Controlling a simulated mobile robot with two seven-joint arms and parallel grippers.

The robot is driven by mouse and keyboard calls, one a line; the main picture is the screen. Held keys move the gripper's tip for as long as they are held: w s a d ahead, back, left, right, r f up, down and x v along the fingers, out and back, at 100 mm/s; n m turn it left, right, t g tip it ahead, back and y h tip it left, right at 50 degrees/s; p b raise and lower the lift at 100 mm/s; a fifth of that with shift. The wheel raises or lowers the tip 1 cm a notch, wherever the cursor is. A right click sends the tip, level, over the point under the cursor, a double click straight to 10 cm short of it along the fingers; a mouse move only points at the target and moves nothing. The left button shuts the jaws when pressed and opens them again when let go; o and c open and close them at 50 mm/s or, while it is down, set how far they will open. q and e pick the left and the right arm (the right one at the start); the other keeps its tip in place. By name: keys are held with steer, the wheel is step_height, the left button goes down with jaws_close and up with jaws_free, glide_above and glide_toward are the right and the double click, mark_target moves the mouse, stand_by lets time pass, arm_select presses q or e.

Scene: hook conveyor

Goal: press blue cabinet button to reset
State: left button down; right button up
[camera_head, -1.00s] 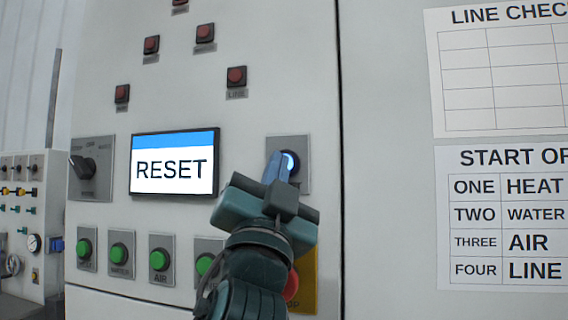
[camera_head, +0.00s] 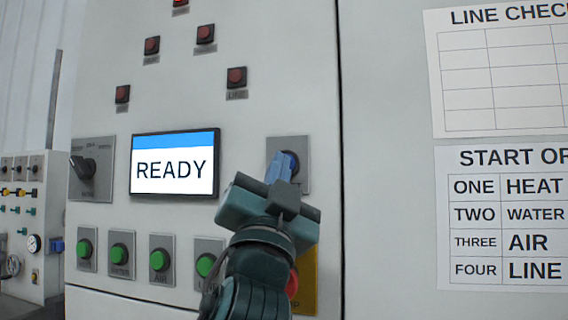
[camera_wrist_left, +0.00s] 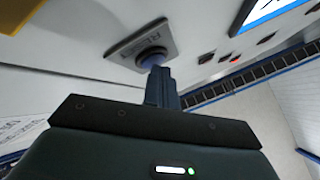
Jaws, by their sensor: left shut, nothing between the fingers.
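The blue button sits on a grey square plate (camera_head: 300,152) on the cabinet front, right of the screen. In the head view my left gripper (camera_head: 284,160) is shut and empty, its fingertips covering most of the button. The cabinet screen (camera_head: 173,164) reads READY. My right gripper is not in view.
Green buttons (camera_head: 159,260) line the lower cabinet. A red button on a yellow plate (camera_head: 308,285) is partly hidden behind my left gripper. A rotary switch (camera_head: 84,166) is left of the screen. Red lamps (camera_head: 236,77) sit above. Printed sheets (camera_head: 500,215) hang at right.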

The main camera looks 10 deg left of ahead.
arm_select(q)
steer(key=shift+s+f, duration=0.1)
steer(key=shift+s, duration=0.65)
steer(key=s, duration=0.5)
steer(key=shift+a+p, duration=0.15)
steer(key=shift+p, duration=0.15)
stand_by(0.8)
